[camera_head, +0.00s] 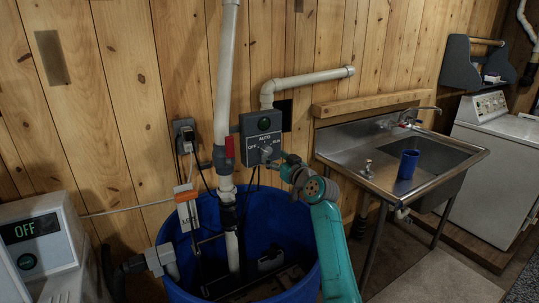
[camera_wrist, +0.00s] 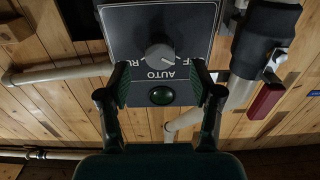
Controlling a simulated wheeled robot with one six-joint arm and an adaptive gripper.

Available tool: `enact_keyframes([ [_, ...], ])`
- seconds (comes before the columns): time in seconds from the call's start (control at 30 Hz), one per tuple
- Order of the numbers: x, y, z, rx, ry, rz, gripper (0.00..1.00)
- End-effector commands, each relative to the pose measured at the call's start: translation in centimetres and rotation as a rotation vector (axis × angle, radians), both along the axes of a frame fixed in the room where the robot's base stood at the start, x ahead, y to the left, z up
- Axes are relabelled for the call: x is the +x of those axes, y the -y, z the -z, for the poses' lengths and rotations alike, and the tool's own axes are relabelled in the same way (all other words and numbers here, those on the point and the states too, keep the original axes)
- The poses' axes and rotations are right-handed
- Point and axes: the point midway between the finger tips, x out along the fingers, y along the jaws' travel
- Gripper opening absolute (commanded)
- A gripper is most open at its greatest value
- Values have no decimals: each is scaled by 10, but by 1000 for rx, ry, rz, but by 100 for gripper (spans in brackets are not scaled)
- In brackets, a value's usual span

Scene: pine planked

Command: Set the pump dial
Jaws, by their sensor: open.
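The pump dial (camera_head: 267,150) is a grey round knob on a dark control box (camera_head: 249,127) marked OFF, AUTO and RUN. It also shows in the wrist view (camera_wrist: 159,56), near the top centre. I cannot clearly tell which mark it points to. A green round lamp (camera_wrist: 161,95) sits on the same panel and also shows in the head view (camera_head: 264,124). My gripper (camera_wrist: 161,84) is open, its two fingers spread to either side of the dial and lamp area. In the head view my gripper (camera_head: 277,161) is close in front of the dial; contact cannot be told.
A blue tub (camera_head: 177,239) with pipes stands below the box. A white vertical pipe (camera_head: 227,70) with a red handle (camera_head: 229,147) runs just left of it. A steel sink (camera_head: 362,145) with a blue cup (camera_head: 408,164) is to the right. A grey-white unit showing OFF (camera_head: 38,250) stands left.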

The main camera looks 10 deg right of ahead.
Motion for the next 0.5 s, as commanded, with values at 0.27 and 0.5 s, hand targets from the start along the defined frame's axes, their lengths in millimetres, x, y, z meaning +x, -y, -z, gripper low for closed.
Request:
enact_keyframes([
  [0.27,31,-10,0,1,-1,0,65],
  [0.5,38,-13,0,0,-1,0,65],
])
